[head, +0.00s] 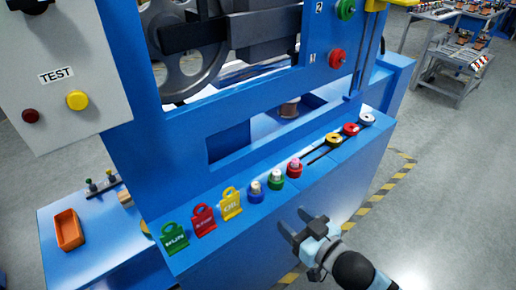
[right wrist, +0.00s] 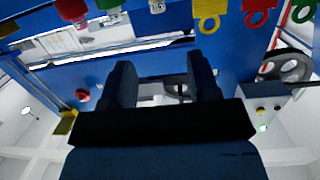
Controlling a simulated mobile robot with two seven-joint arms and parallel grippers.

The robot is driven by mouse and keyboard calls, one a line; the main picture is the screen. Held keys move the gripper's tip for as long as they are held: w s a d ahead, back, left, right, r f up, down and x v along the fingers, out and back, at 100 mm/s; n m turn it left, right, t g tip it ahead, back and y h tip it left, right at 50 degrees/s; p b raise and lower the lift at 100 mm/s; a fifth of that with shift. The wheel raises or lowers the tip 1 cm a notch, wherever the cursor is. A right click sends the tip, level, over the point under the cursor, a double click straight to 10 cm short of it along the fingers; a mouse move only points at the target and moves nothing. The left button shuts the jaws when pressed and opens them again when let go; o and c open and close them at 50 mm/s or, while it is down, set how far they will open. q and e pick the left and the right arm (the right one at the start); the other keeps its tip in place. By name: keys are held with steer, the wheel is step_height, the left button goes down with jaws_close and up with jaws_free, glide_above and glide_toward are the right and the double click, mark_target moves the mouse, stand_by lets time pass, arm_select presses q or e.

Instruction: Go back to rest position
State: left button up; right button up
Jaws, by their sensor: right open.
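My right gripper (head: 294,222) is in front of the blue machine (head: 330,184), at the lower middle of the head view. Its two dark fingers are apart with nothing between them. In the right wrist view the open fingers (right wrist: 161,78) show against the machine's blue front. The gripper is apart from the tags and knobs on the ledge. My left gripper is not in the head view.
The machine's ledge holds a green tag (head: 174,238), a red tag (head: 203,219), a yellow tag (head: 231,203) and several coloured round parts. A grey TEST box (head: 62,110) hangs at the left. An orange bin (head: 68,230) sits below it.

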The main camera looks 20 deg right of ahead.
steer(key=s+a+f+m+g, duration=0.1)
steer(key=s+a+f+g, duration=0.2)
steer(key=s+a+f, duration=0.3)
arm_select(q)
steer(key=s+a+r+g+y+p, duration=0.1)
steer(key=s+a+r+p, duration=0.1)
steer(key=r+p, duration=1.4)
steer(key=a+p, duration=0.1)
steer(key=p, duration=1.4)
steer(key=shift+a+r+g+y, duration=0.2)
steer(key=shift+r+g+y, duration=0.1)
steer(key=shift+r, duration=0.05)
arm_select(e)
steer(key=s+d+r+h, duration=0.1)
steer(key=d+r, duration=0.1)
steer(key=r, duration=0.6)
steer(key=s+d+r+g, duration=0.1)
steer(key=s+d+r, duration=0.1)
steer(key=r, duration=0.7)
steer(key=shift+s+d+g+h, duration=0.3)
steer(key=shift+h, duration=0.1)
